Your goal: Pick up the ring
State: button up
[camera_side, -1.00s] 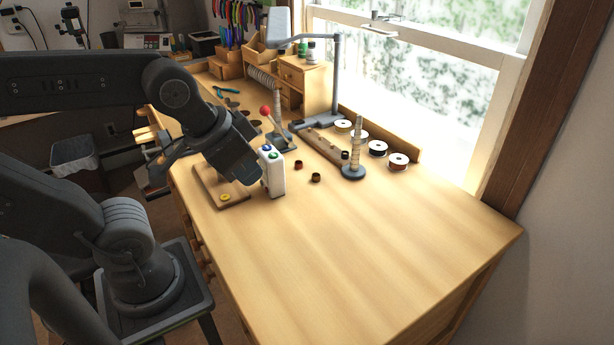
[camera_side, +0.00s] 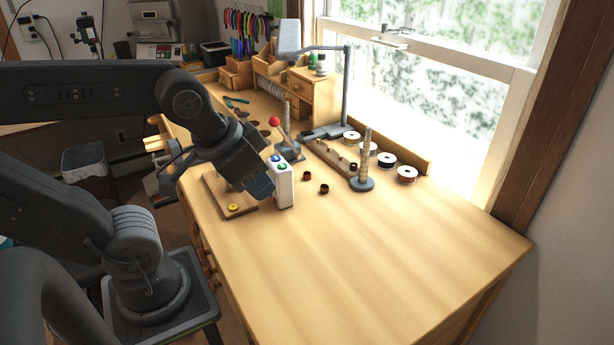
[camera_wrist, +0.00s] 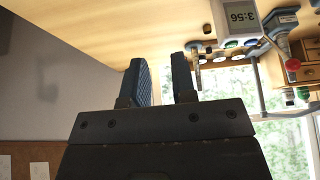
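Several ring-like pieces are in the side view, and I cannot tell which one the task means. A small yellow ring (camera_side: 233,207) lies on a wooden board near the table's left edge.
The white box (camera_side: 284,189) has a clock display in the wrist view (camera_wrist: 237,19). A ring mandrel (camera_side: 365,160) on a round base, thread spools (camera_side: 407,174), a lamp (camera_side: 345,90) and drawers (camera_side: 312,92) stand toward the window. The table's front right is clear.

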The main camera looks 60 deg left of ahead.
jog(key=o, duration=0.5)
jog(key=n+g+y, duration=0.1)
jog(key=n+g, duration=0.5)
jog(key=n, duration=1.2)
send_over(307, 179)
jog(key=f, duration=0.9)
jog(key=shift+w+a+f, duration=0.15)
jog(key=shift+w+a, duration=0.25)
jog(key=shift+s+f, duration=0.1)
jog(key=shift+f, duration=2.5)
